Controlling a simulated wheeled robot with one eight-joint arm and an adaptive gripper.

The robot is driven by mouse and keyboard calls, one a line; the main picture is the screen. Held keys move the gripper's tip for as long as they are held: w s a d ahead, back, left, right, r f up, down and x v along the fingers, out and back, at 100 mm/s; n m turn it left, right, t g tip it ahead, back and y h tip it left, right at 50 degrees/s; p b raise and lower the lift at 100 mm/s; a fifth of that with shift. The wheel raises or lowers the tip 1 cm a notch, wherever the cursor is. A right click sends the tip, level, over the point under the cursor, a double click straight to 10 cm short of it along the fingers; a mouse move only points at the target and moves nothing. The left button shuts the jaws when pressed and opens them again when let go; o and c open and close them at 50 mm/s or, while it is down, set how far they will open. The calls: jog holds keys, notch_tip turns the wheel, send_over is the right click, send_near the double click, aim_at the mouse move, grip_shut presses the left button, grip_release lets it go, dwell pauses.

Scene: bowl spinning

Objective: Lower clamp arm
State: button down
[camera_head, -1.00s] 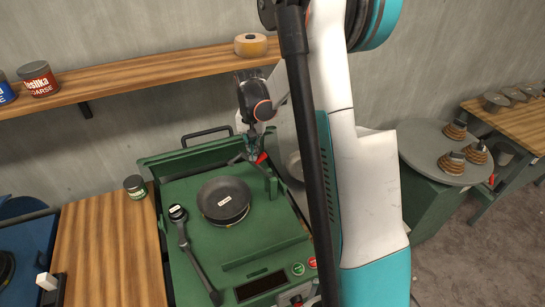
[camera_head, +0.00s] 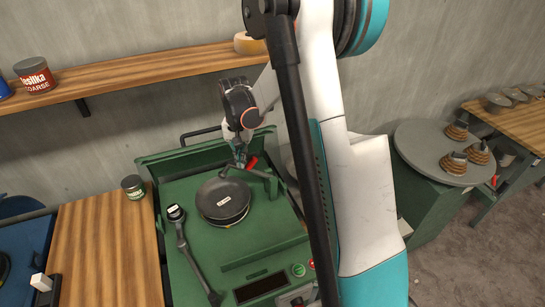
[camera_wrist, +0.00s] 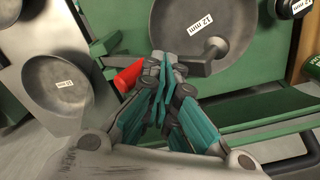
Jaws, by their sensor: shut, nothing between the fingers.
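Contact cannot be told.
A dark lever (camera_head: 190,250) lies along the bed's left side. A small jar (camera_head: 133,187) stands on the wooden table (camera_head: 110,250). A wooden shelf (camera_head: 150,68) runs behind. Another labelled blank (camera_wrist: 58,85) is at left in the wrist view. My arm blocks the right.

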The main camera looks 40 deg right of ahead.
aim_at(235, 164)
jog(key=shift+w+a+f+b, duration=0.15)
jog(key=shift+a+f+b, duration=0.3)
jog(key=shift+a+f, duration=0.15)
jog(key=shift+w+a+f+b, duration=0.15)
jog(key=shift+a+f+b, duration=0.3)
jog(key=shift+a+f, duration=0.15)
notch_tip(235, 164, up, 12)
jog(key=p, duration=0.7)
dwell(0.4)
jog(key=shift+s+r, duration=0.1)
jog(key=s+a+r+n+t+b, duration=0.2)
jog(key=s+a+n+t+b, duration=0.4)
jog(key=s+b, duration=0.5)
jog(key=s+a+f+n+b, duration=0.1)
jog(key=s+f+b, duration=0.1)
jog(key=s, duration=0.2)
jog(key=s+a+f+n+b, duration=0.1)
jog(key=s+a+f+b, duration=0.1)
jog(key=s+f, duration=0.1)
jog(key=s+a+f+n+t+b, duration=0.1)
jog(key=s+a+f+b, duration=0.1)
jog(key=s, duration=0.4)
jog(key=shift+a+f+b, duration=0.2)
jog(key=shift+a+b, duration=0.05)
jog(key=shift+b, duration=0.15)
